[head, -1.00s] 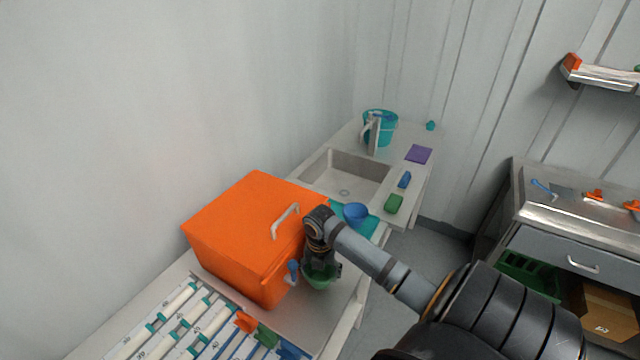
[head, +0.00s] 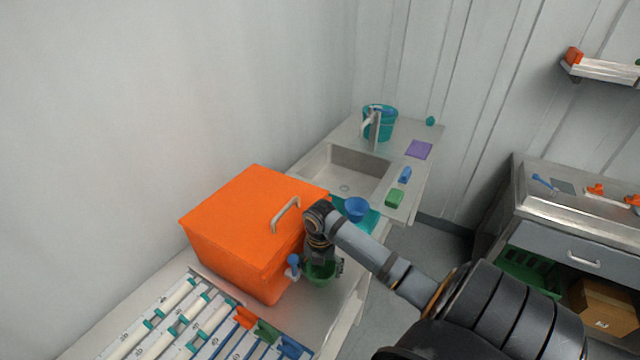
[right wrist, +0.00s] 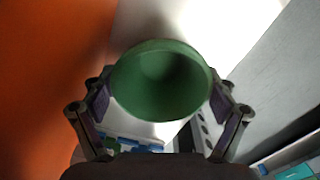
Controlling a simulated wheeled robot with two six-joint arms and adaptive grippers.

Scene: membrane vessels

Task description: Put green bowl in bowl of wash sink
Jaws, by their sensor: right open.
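The green bowl (head: 322,273) sits on the counter just right of the orange box, partly hidden by my right gripper. My right gripper (head: 322,264) is right above it, pointing down. In the right wrist view the green bowl (right wrist: 162,82) lies between the two open fingers (right wrist: 160,108), one on each side of its rim. Whether the fingers touch it I cannot tell. The wash sink (head: 345,175) has an empty grey basin farther back on the counter, with a tap (head: 374,130) behind it. My left gripper is not in view.
The orange box (head: 250,232) with a handle stands left of my right gripper. A blue bowl (head: 356,209) on a teal mat (head: 371,222) stands between the gripper and the sink. Green (head: 394,198) and blue blocks lie right of the basin. A teal bucket (head: 380,122) stands behind.

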